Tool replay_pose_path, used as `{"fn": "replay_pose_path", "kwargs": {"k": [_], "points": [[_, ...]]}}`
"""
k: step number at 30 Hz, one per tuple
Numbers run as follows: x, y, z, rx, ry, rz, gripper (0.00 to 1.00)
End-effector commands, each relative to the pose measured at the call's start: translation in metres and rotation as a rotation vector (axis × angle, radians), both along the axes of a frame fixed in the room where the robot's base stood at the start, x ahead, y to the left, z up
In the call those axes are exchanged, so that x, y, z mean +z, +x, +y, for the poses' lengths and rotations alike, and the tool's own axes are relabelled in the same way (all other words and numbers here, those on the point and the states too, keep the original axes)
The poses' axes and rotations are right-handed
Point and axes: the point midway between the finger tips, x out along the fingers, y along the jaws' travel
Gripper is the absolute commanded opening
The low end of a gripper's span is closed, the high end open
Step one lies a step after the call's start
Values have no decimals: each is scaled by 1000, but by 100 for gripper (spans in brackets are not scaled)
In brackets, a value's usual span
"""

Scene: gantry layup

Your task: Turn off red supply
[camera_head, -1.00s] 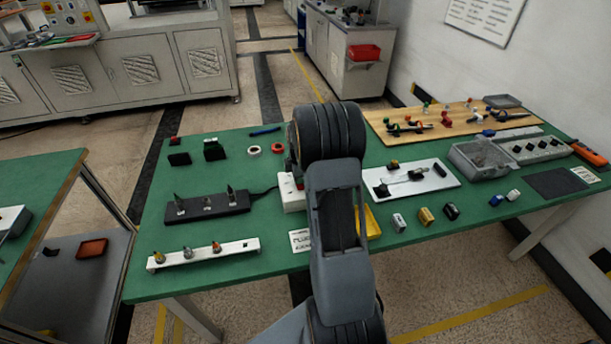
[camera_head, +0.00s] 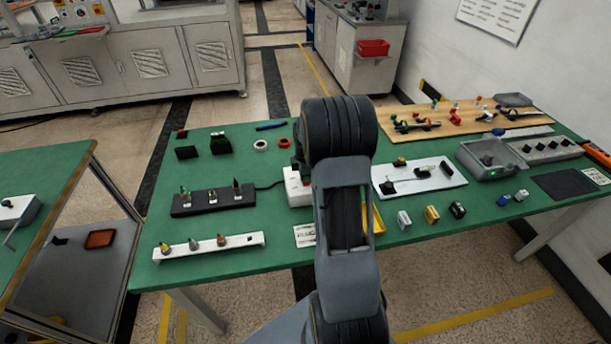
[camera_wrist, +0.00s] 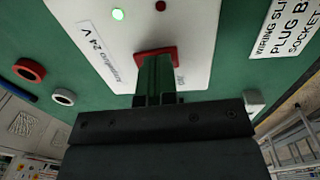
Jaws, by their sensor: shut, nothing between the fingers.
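The white supply box (camera_head: 297,187) sits mid-table in the head view, partly behind my arm. In the wrist view its white face (camera_wrist: 105,40) carries a "24 V" label, a lit green lamp (camera_wrist: 118,14) and a dark red lamp (camera_wrist: 160,6). A red square switch surround (camera_wrist: 172,52) lies straight ahead of my gripper (camera_wrist: 155,85). My gripper is shut and empty, its narrow tips over the red surround. They hide the middle of the switch; I cannot tell whether they touch it or which way it is set.
A black block with upright pins (camera_head: 213,199) and a white rail (camera_head: 208,246) stand to the left. A printed card (camera_head: 305,235) lies in front of the box.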

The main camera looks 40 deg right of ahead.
Motion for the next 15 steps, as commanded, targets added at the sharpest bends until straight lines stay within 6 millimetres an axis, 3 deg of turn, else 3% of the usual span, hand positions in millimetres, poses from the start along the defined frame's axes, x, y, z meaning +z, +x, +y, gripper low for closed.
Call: {"fn": "replay_pose_path", "kwargs": {"k": [5, 15], "points": [[13, 0, 1, 1, -1, -2, 0], [72, -5, 6, 5, -2, -4, 0]]}}
